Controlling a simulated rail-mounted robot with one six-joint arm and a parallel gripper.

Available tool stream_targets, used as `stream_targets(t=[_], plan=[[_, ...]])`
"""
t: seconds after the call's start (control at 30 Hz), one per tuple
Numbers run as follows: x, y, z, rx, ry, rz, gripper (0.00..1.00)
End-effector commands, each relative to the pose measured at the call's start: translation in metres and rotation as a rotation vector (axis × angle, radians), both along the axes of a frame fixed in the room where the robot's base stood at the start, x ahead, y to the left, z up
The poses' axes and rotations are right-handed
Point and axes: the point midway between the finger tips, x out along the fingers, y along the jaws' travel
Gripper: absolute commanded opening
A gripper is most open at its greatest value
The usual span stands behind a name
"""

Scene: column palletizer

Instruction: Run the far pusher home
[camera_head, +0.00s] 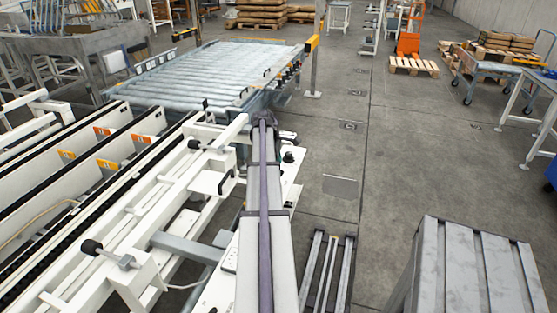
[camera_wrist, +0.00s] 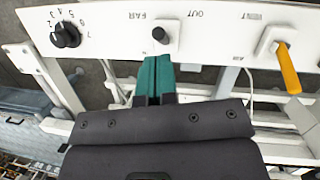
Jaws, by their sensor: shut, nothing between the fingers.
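In the wrist view a white control panel (camera_wrist: 225,35) carries upside-down lettering. A small black knob (camera_wrist: 160,34) stands beside the word FAR, with OUT to its right. My gripper (camera_wrist: 155,58) is shut and empty; its green fingertips are just below this knob, and I cannot tell whether they touch it. In the head view the white panel (camera_head: 291,165) shows partly beside my arm, which hides the gripper's tip. White pusher-like carriages with black knobs stand left of my arm, one near (camera_head: 135,270) and one farther off (camera_head: 222,150); which is the far pusher is not clear.
In the wrist view a numbered black dial (camera_wrist: 65,35) is left of the FAR knob and a yellow lever (camera_wrist: 288,68) is right, near VENT. In the head view a roller conveyor (camera_head: 200,70) lies ahead and a grey slatted stand (camera_head: 480,265) stands at right.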

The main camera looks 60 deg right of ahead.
Motion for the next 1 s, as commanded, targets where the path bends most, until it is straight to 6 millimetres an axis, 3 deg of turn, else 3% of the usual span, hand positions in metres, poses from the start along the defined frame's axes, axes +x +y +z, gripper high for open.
stream_targets(t=[0.03, 0.23, 0.77, 0.87, 0.93, 0.97, 1.0], plan=[[0.003, 0.002, 0.024, 0.000, 0.000, 0.002, 0.00], [0.011, 0.009, 0.058, 0.000, 0.000, 0.007, 0.00], [0.013, 0.010, 0.059, -0.001, -0.001, 0.005, 0.00], [0.013, 0.010, 0.059, -0.016, -0.016, -0.082, 0.00], [0.011, 0.021, 0.058, -0.036, -0.056, -0.249, 0.00], [0.005, 0.035, 0.057, -0.043, -0.081, -0.349, 0.00], [0.005, 0.069, 0.057, -0.050, -0.120, -0.487, 0.00]])
